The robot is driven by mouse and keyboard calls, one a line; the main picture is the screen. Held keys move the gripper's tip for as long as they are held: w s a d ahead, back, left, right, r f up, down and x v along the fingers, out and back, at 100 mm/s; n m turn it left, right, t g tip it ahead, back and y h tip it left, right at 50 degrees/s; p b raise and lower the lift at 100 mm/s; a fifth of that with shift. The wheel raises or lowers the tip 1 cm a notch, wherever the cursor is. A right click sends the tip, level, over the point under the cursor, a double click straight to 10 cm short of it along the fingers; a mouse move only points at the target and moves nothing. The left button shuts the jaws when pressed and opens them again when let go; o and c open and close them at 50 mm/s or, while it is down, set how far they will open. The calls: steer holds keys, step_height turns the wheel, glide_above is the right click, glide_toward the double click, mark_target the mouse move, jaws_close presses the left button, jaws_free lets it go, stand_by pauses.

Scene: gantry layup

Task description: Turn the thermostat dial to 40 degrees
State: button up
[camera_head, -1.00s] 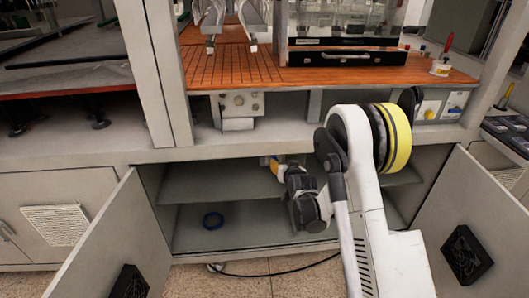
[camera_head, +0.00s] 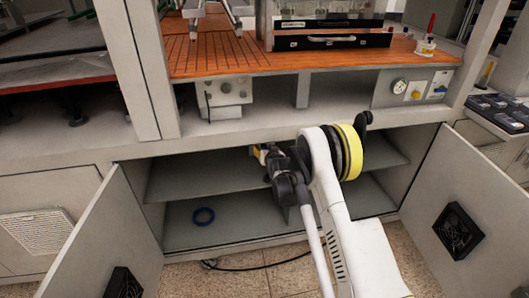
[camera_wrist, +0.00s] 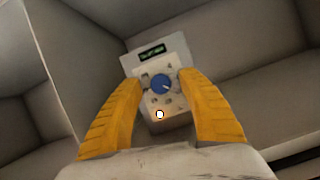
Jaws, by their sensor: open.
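The thermostat is a pale box (camera_wrist: 172,115) with a round blue dial (camera_wrist: 161,83) and a small dark display (camera_wrist: 152,53) with green characters too small to read. A light mark shows on the dial, but its setting cannot be read. My gripper (camera_wrist: 160,79) is open, its yellow fingers to the left and right of the dial. Whether they touch it cannot be told. In the head view my gripper (camera_head: 259,153) reaches into the open cabinet under the bench, and the thermostat is not visible there.
The open cabinet doors stand at left (camera_head: 90,235) and right (camera_head: 425,190). A black cable (camera_head: 265,267) runs along the floor in front.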

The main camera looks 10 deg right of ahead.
jaws_close()
stand_by(0.5)
steer(key=shift+m+t+y, duration=0.55)
steer(key=shift+m+y, duration=0.55)
steer(key=shift+m, duration=1.15)
steer(key=shift+m+t+y, duration=0.5)
steer(key=shift+m+y, duration=0.6)
steer(key=shift+m, duration=1.1)
steer(key=shift+m+t+y, duration=0.55)
steer(key=shift+m+y, duration=0.55)
steer(key=shift+m, duration=1.15)
